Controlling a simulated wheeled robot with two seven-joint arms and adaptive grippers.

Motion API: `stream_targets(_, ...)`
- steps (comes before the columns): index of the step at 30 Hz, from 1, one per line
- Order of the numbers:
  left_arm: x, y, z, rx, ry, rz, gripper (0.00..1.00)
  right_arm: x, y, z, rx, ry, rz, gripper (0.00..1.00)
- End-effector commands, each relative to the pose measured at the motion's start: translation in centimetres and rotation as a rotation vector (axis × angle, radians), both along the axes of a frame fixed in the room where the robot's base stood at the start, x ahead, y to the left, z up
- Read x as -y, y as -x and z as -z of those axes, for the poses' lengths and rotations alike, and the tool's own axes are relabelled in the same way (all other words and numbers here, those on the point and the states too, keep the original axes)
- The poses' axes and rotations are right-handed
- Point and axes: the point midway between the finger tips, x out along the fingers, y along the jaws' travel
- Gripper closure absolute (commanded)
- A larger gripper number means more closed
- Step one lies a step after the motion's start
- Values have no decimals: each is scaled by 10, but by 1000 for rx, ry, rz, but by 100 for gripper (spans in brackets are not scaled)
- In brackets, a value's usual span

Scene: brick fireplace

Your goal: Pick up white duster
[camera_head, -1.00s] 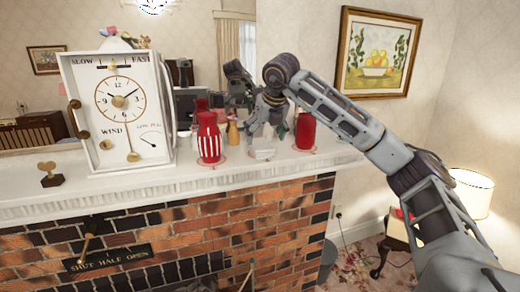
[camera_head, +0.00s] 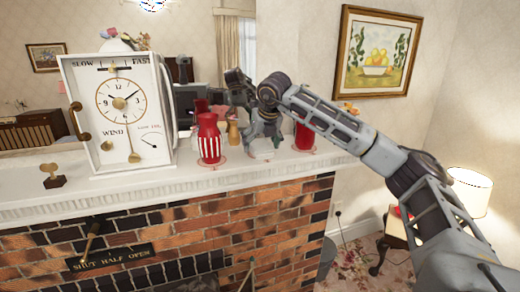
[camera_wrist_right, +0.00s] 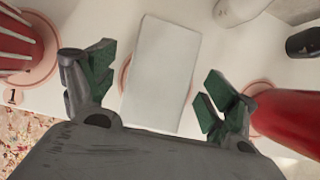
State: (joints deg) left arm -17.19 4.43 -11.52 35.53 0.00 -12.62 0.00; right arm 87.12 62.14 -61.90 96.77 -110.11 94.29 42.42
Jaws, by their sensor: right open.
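The white duster (camera_wrist_right: 162,70) is a pale rectangular block on the mantel, over a pinkish ring marking. In the right wrist view it lies between the two spread green-padded fingers of my right gripper (camera_wrist_right: 155,78). The fingers are open with a gap on each side of it. In the head view my right gripper (camera_head: 263,137) is low over the mantel and hides most of the duster (camera_head: 262,154). My left gripper is not in view.
A red-and-white striped container (camera_head: 209,139) stands left of the gripper, with a small yellowish bottle (camera_head: 233,133). A red container (camera_head: 304,133) stands close on the right. A large white clock (camera_head: 117,110) is farther left. The mantel's front edge (camera_head: 190,184) is near.

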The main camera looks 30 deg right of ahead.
Motion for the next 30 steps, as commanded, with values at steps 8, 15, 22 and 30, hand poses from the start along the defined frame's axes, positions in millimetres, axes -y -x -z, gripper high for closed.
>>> stream_targets(8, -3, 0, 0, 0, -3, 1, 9, 0, 0, 0, 0, 0, 0, 14)
stream_targets(15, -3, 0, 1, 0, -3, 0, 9, 0, 0, 1, 0, 0, 0, 14)
stream_targets(22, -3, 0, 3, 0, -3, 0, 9, 0, 0, 3, 0, 0, 0, 14)
stream_targets(30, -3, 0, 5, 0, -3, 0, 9, 0, 0, 5, 0, 0, 0, 14)
